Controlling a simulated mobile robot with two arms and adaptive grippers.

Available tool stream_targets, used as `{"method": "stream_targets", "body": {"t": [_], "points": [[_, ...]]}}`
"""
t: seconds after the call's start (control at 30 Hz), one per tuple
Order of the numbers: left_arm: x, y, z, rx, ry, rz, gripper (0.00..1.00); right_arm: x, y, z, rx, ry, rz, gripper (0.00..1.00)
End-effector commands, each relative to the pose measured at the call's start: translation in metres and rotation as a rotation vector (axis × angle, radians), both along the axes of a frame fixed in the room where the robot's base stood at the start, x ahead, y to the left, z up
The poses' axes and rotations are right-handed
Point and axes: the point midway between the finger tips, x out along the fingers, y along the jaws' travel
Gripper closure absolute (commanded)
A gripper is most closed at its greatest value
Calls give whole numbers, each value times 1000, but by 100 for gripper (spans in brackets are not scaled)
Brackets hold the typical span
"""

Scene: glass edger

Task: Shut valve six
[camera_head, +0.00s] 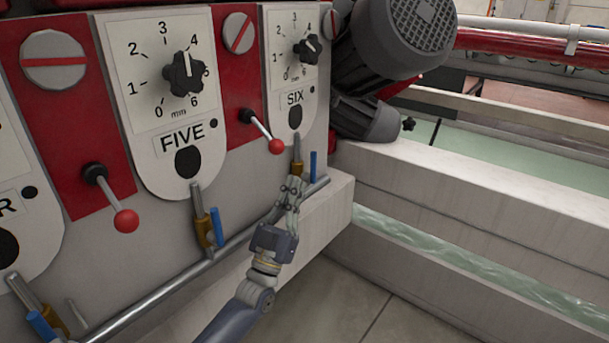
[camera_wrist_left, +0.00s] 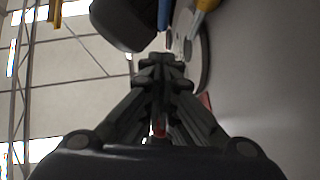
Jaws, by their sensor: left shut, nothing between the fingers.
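Valve six is a small brass valve body (camera_head: 297,169) on a short pipe below the SIX plate, with a blue lever (camera_head: 314,165) standing upright beside it, roughly in line with that pipe. My left gripper (camera_head: 292,188) is just below and in front of the valve, pointing up, its fingers together and empty. It covers the valve's lower part, and I cannot tell if it touches it. In the left wrist view, the closed fingers (camera_wrist_left: 163,62) point toward the blue lever (camera_wrist_left: 163,14), with the brass body (camera_wrist_left: 204,4) to its right. My right gripper is out of view.
Valve five (camera_head: 204,230) with its blue lever (camera_head: 217,228) is to the left. A long horizontal pipe (camera_head: 245,237) runs below the valves. A red-ball lever (camera_head: 276,146) sticks out above. A white ledge (camera_head: 335,200) lies behind my gripper, and a motor (camera_head: 405,35) is upper right.

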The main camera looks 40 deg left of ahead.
Motion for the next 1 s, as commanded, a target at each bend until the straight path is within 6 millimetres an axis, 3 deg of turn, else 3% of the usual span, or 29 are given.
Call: {"method": "stream_targets", "body": {"t": [0.07, 0.4, 1.0], "points": [[12, 2, 13, 0, -4, 0, 100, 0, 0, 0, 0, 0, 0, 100], [48, 6, 10, 0, 1, 0, 100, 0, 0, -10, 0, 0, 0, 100], [53, 6, 11, -1, 6, 0, 100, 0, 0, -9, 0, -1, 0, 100]]}}
